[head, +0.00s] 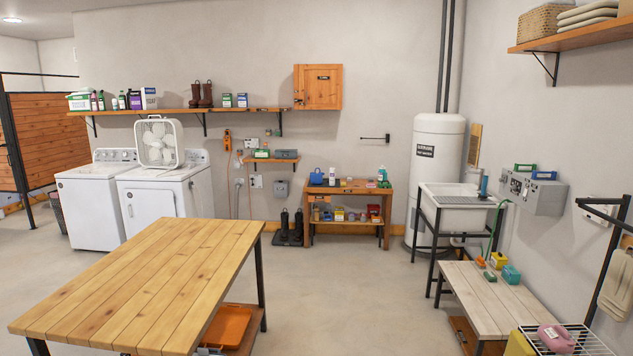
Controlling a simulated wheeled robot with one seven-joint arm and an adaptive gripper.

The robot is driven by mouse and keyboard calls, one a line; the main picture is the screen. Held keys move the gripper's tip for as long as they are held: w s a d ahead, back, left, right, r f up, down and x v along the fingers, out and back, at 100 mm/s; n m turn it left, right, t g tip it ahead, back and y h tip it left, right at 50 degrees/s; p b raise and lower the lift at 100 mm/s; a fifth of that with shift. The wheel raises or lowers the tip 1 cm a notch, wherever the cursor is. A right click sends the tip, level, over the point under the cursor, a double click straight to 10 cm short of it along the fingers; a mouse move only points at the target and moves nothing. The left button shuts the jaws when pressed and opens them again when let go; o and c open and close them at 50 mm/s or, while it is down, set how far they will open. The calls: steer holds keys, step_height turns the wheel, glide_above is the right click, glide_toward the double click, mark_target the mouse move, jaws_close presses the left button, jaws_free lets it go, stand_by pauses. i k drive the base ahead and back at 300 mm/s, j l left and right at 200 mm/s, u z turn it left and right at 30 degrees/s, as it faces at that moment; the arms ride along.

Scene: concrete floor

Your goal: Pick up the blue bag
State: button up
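A small blue bag (316,177) with what looks like a handle on top stands on the left end of the wooden workbench (350,190) against the back wall. It is small in the head view, so its details are hard to make out. My gripper is not in view, and no part of my arm shows near the bag.
A large wooden table (150,285) fills the left foreground. A pale slatted bench (490,290) and a utility sink (455,215) stand on the right. Black boots (291,228) stand left of the workbench. The concrete floor (340,285) between is clear.

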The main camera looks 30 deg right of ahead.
mark_target(316, 179)
steer(key=i+l+z, duration=0.35)
steer(key=i, duration=0.15)
steer(key=i+l+z, duration=0.35)
steer(key=i, duration=0.2)
steer(key=i+z, duration=0.35)
steer(key=i, duration=4.4)
steer(key=i+l+u, duration=0.15)
steer(key=i+u, duration=0.3)
steer(key=i, duration=0.15)
steer(key=i+l+u, duration=0.4)
steer(key=i, duration=0.15)
steer(key=i+l+u, duration=0.9)
steer(key=l, duration=0.35)
steer(key=i+l+u, duration=0.4)
steer(key=l, duration=0.4)
steer(key=k+j, duration=0.05)
steer(key=k, duration=0.05)
